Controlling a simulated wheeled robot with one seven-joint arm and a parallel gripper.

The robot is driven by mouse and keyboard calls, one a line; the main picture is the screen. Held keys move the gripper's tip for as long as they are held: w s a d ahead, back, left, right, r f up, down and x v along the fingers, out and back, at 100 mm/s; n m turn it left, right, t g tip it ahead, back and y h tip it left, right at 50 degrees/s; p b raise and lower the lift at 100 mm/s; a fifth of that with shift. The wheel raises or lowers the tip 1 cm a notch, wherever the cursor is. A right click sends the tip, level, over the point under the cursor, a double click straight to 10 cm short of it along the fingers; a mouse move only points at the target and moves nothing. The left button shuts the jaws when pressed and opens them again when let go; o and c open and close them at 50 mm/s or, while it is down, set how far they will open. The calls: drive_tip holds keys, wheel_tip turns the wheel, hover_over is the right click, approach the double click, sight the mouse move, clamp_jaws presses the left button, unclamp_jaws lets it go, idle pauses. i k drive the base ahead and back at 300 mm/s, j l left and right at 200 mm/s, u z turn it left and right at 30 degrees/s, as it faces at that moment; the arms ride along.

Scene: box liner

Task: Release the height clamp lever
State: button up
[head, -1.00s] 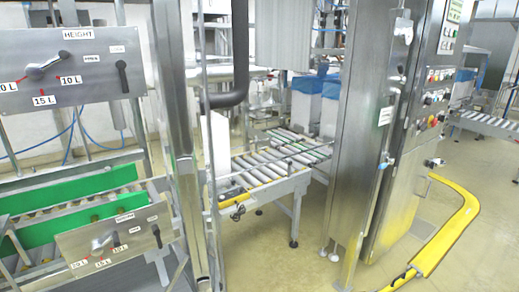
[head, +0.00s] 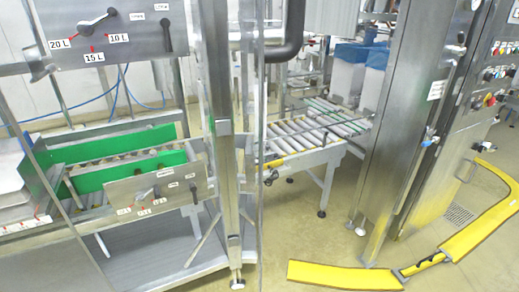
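The height panel (head: 62,22) is a grey metal plate at the upper left of the head view, its top edge cut off. On its right side is the clamp lever (head: 167,36), a black handle hanging down, with two small blurred labels near its top. On the left of the same plate is a crank handle (head: 95,21) with 20 L, 15 L and 10 L marks and red pointers around it. My gripper is not in view.
A lower panel (head: 125,191) with a similar crank and black lever stands by green guides (head: 130,143). A steel post (head: 222,130) rises right of the panels. A roller conveyor (head: 305,140) and steel cabinet (head: 405,110) stand farther right. Yellow floor guards (head: 340,276) lie in front.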

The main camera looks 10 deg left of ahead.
sight(164, 23)
drive_tip(key=l+u, duration=0.1)
drive_tip(key=u, duration=0.35)
drive_tip(key=i+l+u, duration=0.1)
drive_tip(key=u, duration=0.35)
drive_tip(key=l+u, duration=0.35)
drive_tip(key=l, duration=0.5)
drive_tip(key=l+u, duration=0.35)
drive_tip(key=l, duration=0.85)
drive_tip(key=k+l, duration=0.15)
drive_tip(key=l, duration=0.2)
